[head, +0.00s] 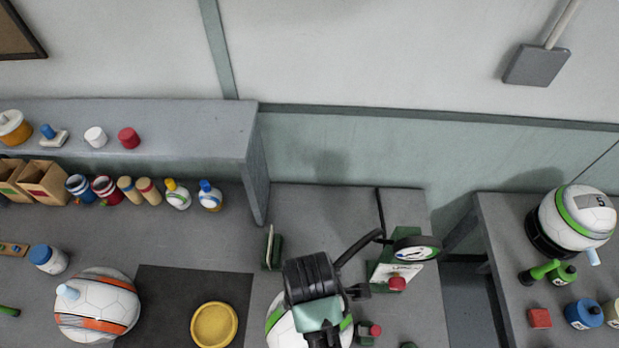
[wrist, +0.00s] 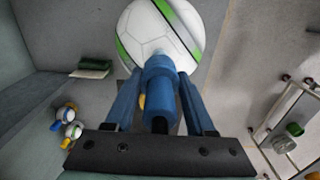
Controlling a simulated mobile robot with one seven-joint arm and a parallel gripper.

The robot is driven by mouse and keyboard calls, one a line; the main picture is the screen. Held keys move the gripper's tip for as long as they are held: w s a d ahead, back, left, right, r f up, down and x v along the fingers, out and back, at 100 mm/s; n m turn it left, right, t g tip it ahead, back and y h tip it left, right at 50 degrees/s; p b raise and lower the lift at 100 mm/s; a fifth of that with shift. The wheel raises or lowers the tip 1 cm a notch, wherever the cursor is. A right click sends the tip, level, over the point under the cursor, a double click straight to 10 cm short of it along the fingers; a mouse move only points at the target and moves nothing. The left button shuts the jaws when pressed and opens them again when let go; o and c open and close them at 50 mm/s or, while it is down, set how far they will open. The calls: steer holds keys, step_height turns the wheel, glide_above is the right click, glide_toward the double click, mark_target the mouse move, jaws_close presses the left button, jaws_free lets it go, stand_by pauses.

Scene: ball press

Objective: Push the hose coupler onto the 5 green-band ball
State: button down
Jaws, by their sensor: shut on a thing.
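My gripper (wrist: 160,82) is shut on the blue hose coupler (wrist: 159,72), held between its blue fingers. In the wrist view the coupler overlaps the near side of a white ball with a green band (wrist: 150,40); I cannot tell whether they touch. In the head view this ball (head: 279,329) lies partly hidden under my wrist, and its number does not show. Another green-band ball (head: 582,215) marked 5, with a light blue stem, sits in a black ring on the right table.
A round gauge (head: 416,249) stands by a green stand right of my wrist. An orange-band ball (head: 97,312), a dark mat (head: 170,290) and a yellow dish (head: 214,325) are at left. Bottles and cups line the back under a grey shelf (head: 200,125).

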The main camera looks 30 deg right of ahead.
steer(key=shift+f+b, duration=1)
steer(key=shift+f, duration=1.05)
steer(key=shift+c, duration=0.8)
jaws_free()
steer(key=shift+r, duration=0.15)
